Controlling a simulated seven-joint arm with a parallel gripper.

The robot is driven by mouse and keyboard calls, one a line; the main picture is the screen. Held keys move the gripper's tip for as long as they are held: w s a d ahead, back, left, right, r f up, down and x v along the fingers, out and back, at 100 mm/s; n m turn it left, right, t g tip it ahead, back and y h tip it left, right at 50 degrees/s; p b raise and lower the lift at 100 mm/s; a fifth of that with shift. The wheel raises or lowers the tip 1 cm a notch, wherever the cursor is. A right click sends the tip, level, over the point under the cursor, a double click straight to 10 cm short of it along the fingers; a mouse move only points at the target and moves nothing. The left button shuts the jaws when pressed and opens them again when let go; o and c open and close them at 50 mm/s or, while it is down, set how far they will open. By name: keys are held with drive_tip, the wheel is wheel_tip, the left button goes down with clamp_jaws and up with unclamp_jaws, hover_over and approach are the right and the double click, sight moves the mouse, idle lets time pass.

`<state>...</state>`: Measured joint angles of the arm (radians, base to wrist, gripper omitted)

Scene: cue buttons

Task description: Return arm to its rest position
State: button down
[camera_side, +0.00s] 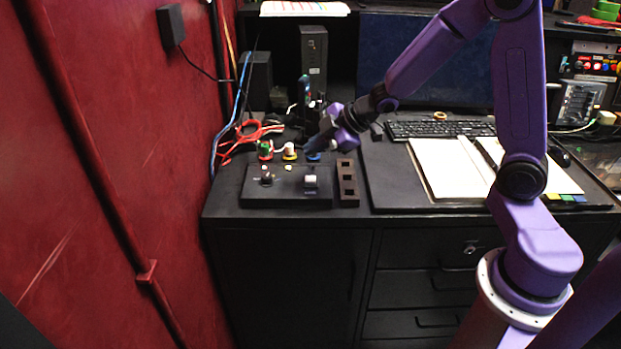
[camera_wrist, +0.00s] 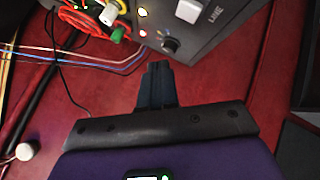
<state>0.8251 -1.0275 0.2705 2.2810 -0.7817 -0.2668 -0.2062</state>
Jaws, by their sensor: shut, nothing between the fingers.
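My gripper (camera_side: 327,128) is at the end of my purple arm, above the back of the black control box (camera_side: 288,196) in the side view. In the wrist view my gripper (camera_wrist: 157,70) shows its dark fingers closed together with nothing between them. The box's edge, a dark knob (camera_wrist: 170,44) and a white switch (camera_wrist: 190,10) show beyond the fingertips.
A black block with square holes (camera_side: 348,184) stands right of the box. A keyboard (camera_side: 440,129) and open notebook (camera_side: 450,168) lie farther right. Red and blue cables (camera_side: 245,135) lie behind the box at left. A red wall (camera_side: 120,150) bounds the left side.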

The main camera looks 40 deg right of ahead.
drive_tip(key=s+a+r+m+g+h, duration=0.1)
drive_tip(key=s+g, duration=0.3)
drive_tip(key=s, duration=1.2)
drive_tip(key=s+a+r+g+h, duration=0.1)
drive_tip(key=s+g, duration=0.3)
drive_tip(key=s, duration=1.2)
drive_tip(key=shift+s+a+r+m+h, duration=0.25)
drive_tip(key=shift+a+m+h, duration=0.15)
drive_tip(key=shift+a+h, duration=0.4)
drive_tip(key=shift+w+d, duration=0.1)
drive_tip(key=shift+d, duration=0.05)
